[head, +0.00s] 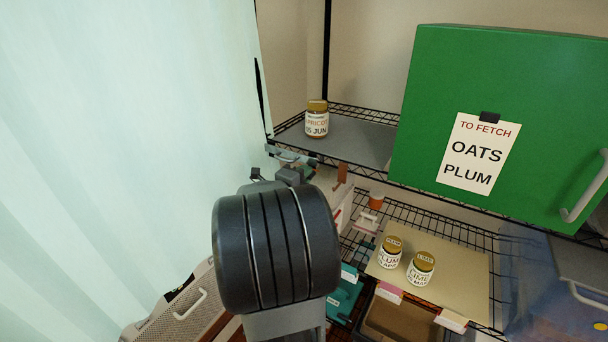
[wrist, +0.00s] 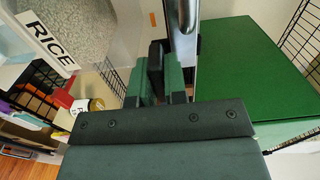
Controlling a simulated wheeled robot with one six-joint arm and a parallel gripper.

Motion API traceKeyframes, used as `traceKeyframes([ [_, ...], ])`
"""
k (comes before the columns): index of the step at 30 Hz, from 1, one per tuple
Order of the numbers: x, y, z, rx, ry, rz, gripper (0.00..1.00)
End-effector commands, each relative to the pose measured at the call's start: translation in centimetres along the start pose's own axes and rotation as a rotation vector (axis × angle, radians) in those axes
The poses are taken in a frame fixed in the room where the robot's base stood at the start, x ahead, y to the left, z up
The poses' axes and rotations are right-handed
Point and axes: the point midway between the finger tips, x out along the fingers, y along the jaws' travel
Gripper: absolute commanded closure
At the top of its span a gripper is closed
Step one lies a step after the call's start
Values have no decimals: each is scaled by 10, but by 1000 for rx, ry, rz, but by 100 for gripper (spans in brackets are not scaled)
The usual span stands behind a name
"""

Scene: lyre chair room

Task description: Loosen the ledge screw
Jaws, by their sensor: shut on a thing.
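My gripper (head: 290,160) is at the left front corner of the wire rack's upper shelf, partly hidden behind my dark arm in the head view. In the wrist view my gripper (wrist: 157,76) is shut, with a flat dark piece (wrist: 155,67) between its two green fingers. A shiny upright metal bar (wrist: 183,22) stands just beyond the fingers. I cannot make out a ledge screw clearly, nor tell whether the dark piece is part of it.
A green cabinet (head: 430,95) with a "TO FETCH OATS PLUM" note (head: 479,152) stands at right. An apricot jar (head: 317,120) is on the upper shelf. Plum (head: 391,252) and lime (head: 421,269) jars stand lower. A pale curtain (head: 110,150) fills the left. A RICE label (wrist: 46,42) shows.

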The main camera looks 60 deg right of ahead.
Motion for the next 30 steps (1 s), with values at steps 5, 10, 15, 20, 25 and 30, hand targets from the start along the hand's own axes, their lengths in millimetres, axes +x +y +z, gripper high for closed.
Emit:
traceKeyframes([
  [5, 0, 0, 0, -2, 1, 0, 73],
  [10, 0, 0, 0, -1, 0, 0, 62],
  [15, 0, 0, 0, -1, -1, 0, 62],
  [20, -11, 0, 1, 0, -3, -2, 62],
  [25, -41, 1, 2, 2, -6, -3, 62],
  [30, -78, 1, 2, 2, -7, -2, 62],
])
